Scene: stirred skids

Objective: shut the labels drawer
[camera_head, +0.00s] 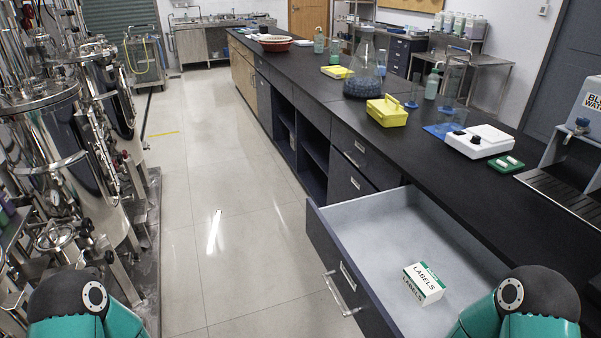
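The labels drawer (388,208) is pulled far out of the dark lab bench at the lower right. Its dark front (340,258) carries a clear bar handle (340,294) and faces the aisle. A white and green box marked LABELS (424,283) sits on the light grey drawer floor. Only teal and dark parts of my two arms show, at the bottom left and bottom right corners. The right arm part overlaps the drawer's near right area in the picture. Neither gripper is in view.
The black bench top (400,150) holds a yellow box (387,111), a glass flask (363,75), and a white device (478,141). Steel tanks (60,160) stand along the left. The pale tiled floor (215,200) between tanks and bench is clear.

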